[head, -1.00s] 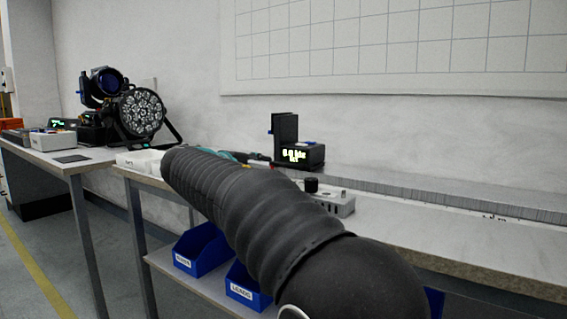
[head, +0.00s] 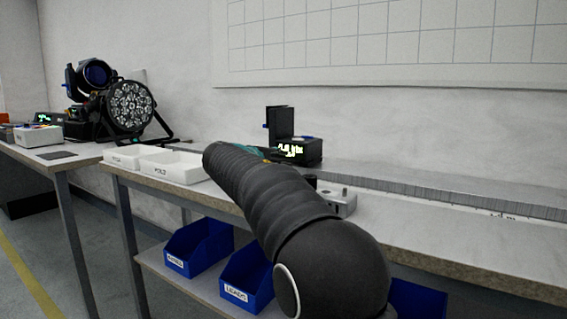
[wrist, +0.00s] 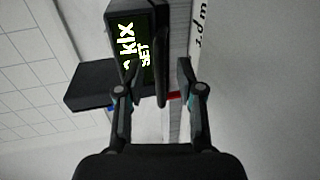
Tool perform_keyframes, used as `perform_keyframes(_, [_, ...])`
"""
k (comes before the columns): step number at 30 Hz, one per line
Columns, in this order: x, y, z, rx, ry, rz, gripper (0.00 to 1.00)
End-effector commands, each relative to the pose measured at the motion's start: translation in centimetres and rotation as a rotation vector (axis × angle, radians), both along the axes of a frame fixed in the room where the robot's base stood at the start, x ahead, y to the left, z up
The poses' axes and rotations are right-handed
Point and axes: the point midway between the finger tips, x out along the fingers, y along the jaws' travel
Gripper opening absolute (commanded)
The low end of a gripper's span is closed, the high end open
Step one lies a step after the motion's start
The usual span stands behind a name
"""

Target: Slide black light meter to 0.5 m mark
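The black light meter (head: 303,151) stands on the rail at the back of the bench, its green-lit display facing me. A dark upright panel (head: 281,122) stands beside it. In the wrist view the meter's display (wrist: 134,45) fills the upper middle, showing "klx". My gripper (wrist: 160,78) is open at the meter, one finger on each side of a thin black bar on it. Gaps show between bar and fingers; contact is not clear. In the head view my arm hides most of the gripper.
A long ruled rail (head: 420,190) runs along the bench to the right. A grey box with a black knob (head: 338,202) sits in front of it. White trays (head: 172,167) lie to the left. Blue bins (head: 199,247) fill the lower shelf. Stage lights (head: 128,108) stand on the left bench.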

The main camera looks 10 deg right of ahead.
Motion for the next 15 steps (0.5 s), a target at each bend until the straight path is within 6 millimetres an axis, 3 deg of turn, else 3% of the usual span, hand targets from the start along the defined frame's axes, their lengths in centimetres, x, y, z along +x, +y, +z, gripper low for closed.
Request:
perform_keyframes(6, [1.4,-1.4,-0.4,0.000,0.000,0.000,0.37])
perform_keyframes(15, [1.7,-1.7,-0.5,0.000,0.000,0.000,0.37])
